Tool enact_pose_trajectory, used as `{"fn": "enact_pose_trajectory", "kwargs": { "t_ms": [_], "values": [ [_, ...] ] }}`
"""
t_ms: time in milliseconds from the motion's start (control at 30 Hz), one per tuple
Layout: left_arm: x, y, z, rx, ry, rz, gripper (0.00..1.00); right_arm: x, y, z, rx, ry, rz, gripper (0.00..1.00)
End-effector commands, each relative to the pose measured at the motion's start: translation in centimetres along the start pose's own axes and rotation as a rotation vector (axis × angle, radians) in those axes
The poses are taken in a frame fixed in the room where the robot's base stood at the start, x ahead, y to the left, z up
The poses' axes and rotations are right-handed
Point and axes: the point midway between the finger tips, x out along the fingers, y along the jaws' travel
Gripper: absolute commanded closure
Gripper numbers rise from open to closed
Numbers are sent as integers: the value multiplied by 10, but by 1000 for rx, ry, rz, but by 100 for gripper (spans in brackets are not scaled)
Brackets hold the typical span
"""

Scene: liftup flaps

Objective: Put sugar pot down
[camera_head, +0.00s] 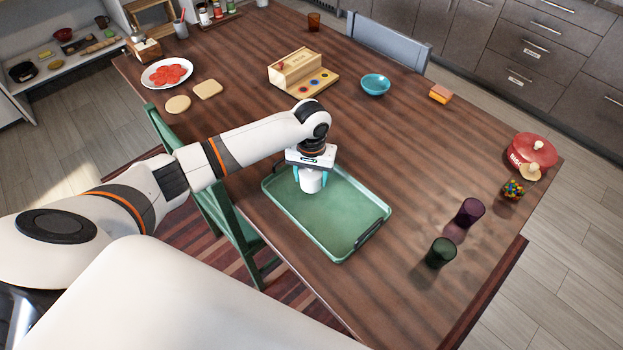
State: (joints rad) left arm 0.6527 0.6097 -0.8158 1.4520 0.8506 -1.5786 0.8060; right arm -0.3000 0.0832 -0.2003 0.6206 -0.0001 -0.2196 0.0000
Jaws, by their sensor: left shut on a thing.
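The sugar pot (311,182) is a small white pot. My left gripper (310,174) is shut on it, with teal fingers on both sides and pointing down. The pot is over the far left part of the green tray (345,228), which lies on the wooden table. Whether the pot touches the tray or hangs just above it, I cannot tell. The gripper body hides the top of the pot. My right gripper is not in view.
A wooden box with coloured dots (303,80) and a blue bowl (375,84) stand behind the tray. Two dark glasses, one purple (469,212) and one green (440,253), stand to the right. Bread slices (178,104) lie left.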

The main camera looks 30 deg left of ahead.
Motion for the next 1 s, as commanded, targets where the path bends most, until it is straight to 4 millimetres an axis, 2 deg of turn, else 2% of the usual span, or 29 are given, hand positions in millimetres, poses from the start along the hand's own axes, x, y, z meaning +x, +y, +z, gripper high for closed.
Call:
{"fn": "enact_pose_trajectory", "kwargs": {
  "t_ms": [133, 467, 500, 633, 1000],
  "values": [
    [19, 0, 0, -1, 1, 1, 73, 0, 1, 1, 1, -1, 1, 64],
    [22, 0, 0, -1, 0, -1, 73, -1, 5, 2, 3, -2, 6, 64],
    [23, 0, 0, -1, 1, 0, 42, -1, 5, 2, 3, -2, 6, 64],
    [23, 0, 0, 0, 1, 0, 22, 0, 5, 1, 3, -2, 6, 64],
    [16, 0, 0, 0, -1, 0, 22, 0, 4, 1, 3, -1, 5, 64]
  ]
}}
